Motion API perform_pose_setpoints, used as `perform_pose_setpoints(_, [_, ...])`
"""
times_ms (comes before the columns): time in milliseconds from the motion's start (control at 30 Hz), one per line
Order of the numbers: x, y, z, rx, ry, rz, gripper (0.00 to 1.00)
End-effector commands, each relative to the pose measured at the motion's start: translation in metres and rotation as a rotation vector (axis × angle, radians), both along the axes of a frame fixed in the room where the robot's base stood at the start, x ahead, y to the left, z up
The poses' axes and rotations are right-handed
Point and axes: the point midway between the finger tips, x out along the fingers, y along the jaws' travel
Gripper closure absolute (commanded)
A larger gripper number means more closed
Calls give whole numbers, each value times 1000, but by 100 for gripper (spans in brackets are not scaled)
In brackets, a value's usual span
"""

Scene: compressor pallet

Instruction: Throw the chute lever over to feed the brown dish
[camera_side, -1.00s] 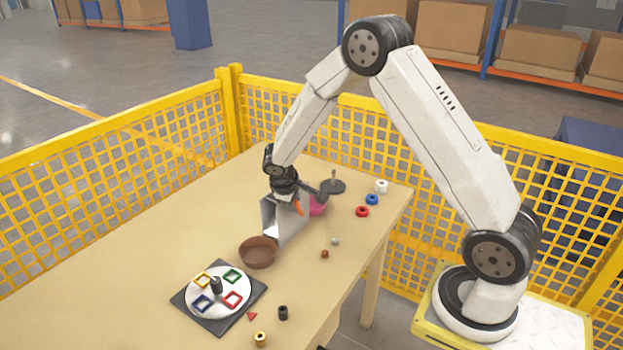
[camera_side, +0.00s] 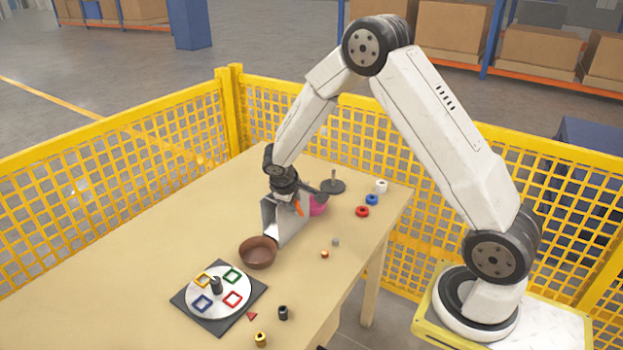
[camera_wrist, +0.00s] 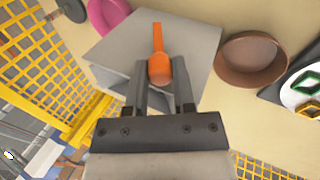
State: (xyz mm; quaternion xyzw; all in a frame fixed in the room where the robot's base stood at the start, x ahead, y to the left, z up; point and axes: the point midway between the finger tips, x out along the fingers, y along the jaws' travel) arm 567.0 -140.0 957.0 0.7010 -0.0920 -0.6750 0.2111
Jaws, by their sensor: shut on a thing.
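The grey metal chute (camera_side: 283,222) stands on the table, and its orange lever (camera_wrist: 158,68) lies between the fingers of my gripper (camera_wrist: 162,80). My gripper is shut on the lever; in the side view the gripper (camera_side: 294,198) is at the top of the chute. The brown dish (camera_side: 258,253) sits beside the chute's lower end, toward the front left. It shows on the right of the wrist view (camera_wrist: 251,60) and looks empty. A pink dish (camera_side: 317,206) stands on the chute's other side, partly hidden by the chute and gripper.
A round dial with coloured square frames on a dark plate (camera_side: 254,290) is at the front left. Red (camera_side: 362,211), blue (camera_side: 372,199) and white (camera_side: 381,186) rings lie by a peg stand (camera_side: 333,186). Small parts lie along the near edge. Yellow mesh fence (camera_side: 110,195) surrounds the table.

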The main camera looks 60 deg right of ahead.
Motion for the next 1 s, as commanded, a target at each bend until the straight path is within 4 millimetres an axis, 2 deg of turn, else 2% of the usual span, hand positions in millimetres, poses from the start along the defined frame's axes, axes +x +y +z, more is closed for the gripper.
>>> perform_pose_setpoints(667, [0,0,0,11,0,1,100])
perform_pose_setpoints(1000, [0,-5,2,82,-1,-3,100])
